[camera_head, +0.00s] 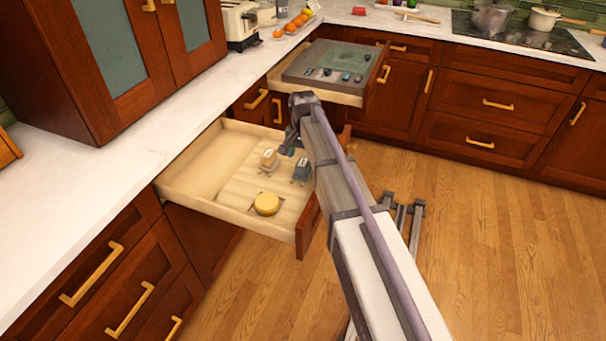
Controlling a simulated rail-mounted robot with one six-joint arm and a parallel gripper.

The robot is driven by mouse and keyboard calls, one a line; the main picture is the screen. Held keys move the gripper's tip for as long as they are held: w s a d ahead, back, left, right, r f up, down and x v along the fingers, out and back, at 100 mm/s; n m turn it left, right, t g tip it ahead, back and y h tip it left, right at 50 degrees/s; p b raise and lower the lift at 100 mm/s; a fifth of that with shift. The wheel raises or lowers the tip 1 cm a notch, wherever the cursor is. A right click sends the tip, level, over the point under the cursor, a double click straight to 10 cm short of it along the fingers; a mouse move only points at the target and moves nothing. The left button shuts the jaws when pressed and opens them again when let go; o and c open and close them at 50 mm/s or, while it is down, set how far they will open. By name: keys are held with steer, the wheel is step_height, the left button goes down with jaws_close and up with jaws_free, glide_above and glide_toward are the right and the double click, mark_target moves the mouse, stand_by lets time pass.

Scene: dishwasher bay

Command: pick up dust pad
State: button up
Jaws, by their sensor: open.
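An open wooden drawer (190,200) holds several small items. A round yellow pad-like item (267,204) lies on its floor near the front right. A small beige item (268,159) and a small dark grey item (301,168) lie farther back. I cannot tell for sure which one is the dust pad. My gripper (287,149) is open, over the back right part of this drawer, close to the beige and grey items and apart from the yellow one. Its fingers are small and partly hidden by my arm, and I see nothing held.
A second open drawer (352,101) with a grey tray of small dark items stands behind. A white counter (120,175) runs along the left, with a toaster (238,22) and oranges (291,27). A stovetop (520,35) is at the back right. Wooden floor (510,240) is clear at right.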

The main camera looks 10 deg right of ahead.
mark_target(303, 162)
steer(key=f+b, duration=0.2)
steer(key=f, duration=0.1)
steer(key=f+b, duration=0.2)
steer(key=shift+w, duration=0.25)
steer(key=shift+r+p, duration=0.25)
steer(key=shift+p, duration=0.05)
steer(key=c, duration=1.1)
step_height(303, 162, up, 10)
steer(key=p, duration=1)
steer(key=shift+r, duration=0.2)
steer(key=shift+f, duration=0.2)
